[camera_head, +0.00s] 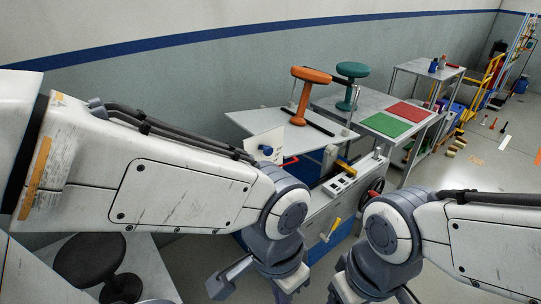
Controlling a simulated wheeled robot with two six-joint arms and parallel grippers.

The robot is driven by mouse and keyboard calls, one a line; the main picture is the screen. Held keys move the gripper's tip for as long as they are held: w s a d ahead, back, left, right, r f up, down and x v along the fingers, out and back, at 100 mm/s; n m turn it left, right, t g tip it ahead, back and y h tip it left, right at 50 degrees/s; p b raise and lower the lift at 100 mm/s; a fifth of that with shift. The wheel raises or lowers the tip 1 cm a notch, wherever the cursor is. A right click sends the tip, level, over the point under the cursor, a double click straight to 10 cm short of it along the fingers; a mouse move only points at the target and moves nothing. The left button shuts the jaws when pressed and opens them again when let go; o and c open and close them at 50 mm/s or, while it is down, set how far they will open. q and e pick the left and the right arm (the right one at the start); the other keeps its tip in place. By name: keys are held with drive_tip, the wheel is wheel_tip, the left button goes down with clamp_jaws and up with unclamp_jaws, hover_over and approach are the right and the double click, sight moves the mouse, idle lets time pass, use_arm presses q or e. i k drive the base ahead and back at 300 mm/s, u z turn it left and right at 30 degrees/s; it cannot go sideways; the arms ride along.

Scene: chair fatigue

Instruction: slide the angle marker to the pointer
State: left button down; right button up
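A white upright plate (261,141) with a blue knob (266,150) on it stands at the front left of the test bench (247,121). A red part (290,160) sticks out beside it. I cannot tell for sure which parts are the angle marker and the pointer; they are too small or hidden here. My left gripper (256,288) hangs low in front of the bench, its fingers spread and nothing seen between them. My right gripper (375,295) is at the bottom edge, its fingertips cut off. Both are apart from the plate and knob.
An orange stool (311,75) is on the bench and a green stool (352,71) behind it. Green (387,124) and red (408,112) mats lie on the table to the right. A black stool (90,258) stands lower left.

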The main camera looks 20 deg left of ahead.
sight(268, 150)
drive_tip(key=z, duration=2.25)
drive_tip(key=k, duration=1)
drive_tip(key=u, duration=1.1)
drive_tip(key=i, duration=0.5)
drive_tip(key=u, duration=0.05)
